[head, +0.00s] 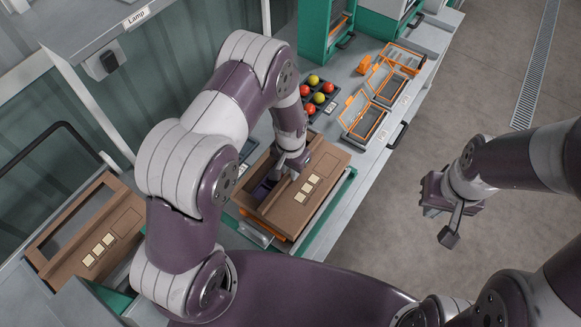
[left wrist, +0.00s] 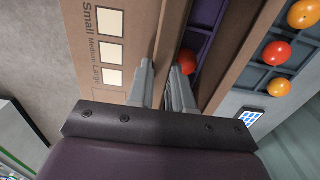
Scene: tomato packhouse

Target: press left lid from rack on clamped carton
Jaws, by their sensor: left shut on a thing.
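A brown cardboard lid (head: 318,190) with a window and three cream squares lies over the carton station at the centre of the head view. My left gripper (head: 292,166) is shut on the bar of this lid beside the window; its two fingers (left wrist: 163,85) straddle the cardboard in the left wrist view. Through the window I see a purple tray (left wrist: 207,55) and a red tomato (left wrist: 188,62). The carton is mostly hidden under the lid, and I cannot tell whether the lid is fully seated. My right gripper (head: 445,212) hangs empty over the floor; its opening is unclear.
Another cardboard lid (head: 128,222) lies on the rack at left. A dark tray (head: 330,105) of red and yellow tomatoes stands behind the station. Orange-framed baskets (head: 362,118) stand on the grey bench further right. Orange clamp parts (head: 279,235) show below the lid. Floor at right is clear.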

